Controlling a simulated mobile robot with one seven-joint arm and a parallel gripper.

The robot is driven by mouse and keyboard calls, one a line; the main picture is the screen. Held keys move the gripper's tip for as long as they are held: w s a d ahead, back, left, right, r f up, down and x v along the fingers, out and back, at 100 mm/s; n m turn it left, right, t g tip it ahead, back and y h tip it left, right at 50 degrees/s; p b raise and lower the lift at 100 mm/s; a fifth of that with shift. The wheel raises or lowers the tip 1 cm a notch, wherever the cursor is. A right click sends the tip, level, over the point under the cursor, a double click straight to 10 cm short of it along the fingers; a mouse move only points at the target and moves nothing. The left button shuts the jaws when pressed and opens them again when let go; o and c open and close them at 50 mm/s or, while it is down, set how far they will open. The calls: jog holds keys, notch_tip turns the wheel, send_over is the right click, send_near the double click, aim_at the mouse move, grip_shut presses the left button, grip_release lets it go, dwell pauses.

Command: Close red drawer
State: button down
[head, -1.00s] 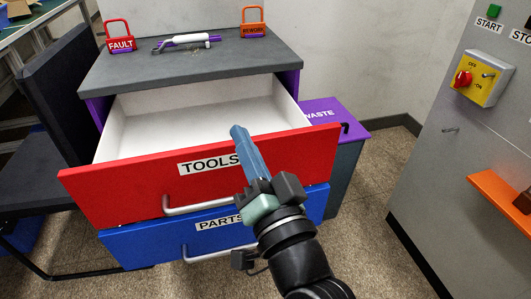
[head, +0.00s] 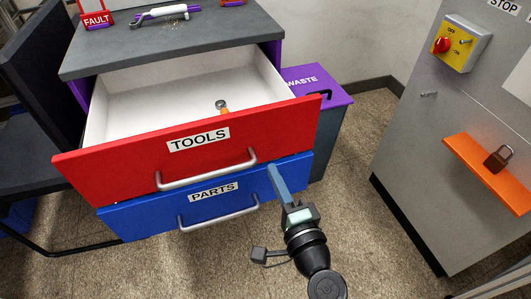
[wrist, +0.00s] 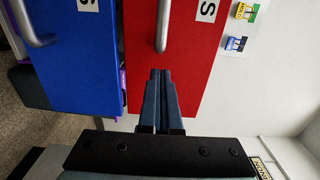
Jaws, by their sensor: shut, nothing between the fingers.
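The red drawer (head: 110,167), labelled TOOLS with a silver handle (head: 208,173), stands pulled out, its white interior showing. Its red front also shows in the wrist view (wrist: 190,80). My gripper (head: 273,168) is shut and empty, its fingertips near the lower right of the red front in the head view. In the wrist view my gripper (wrist: 161,75) points at the red front, just below the end of the handle (wrist: 162,30). I cannot tell whether the fingertips touch it.
The blue PARTS drawer (head: 125,222) lies directly below, with its own handle. A purple-lidded waste bin (head: 325,87) stands to the right. A grey cabinet (head: 420,140) with an orange shelf (head: 475,168) is further right. Small padlocks (wrist: 236,43) show beyond the red front.

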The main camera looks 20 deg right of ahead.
aim_at(260, 145)
jog(key=shift+w, duration=3)
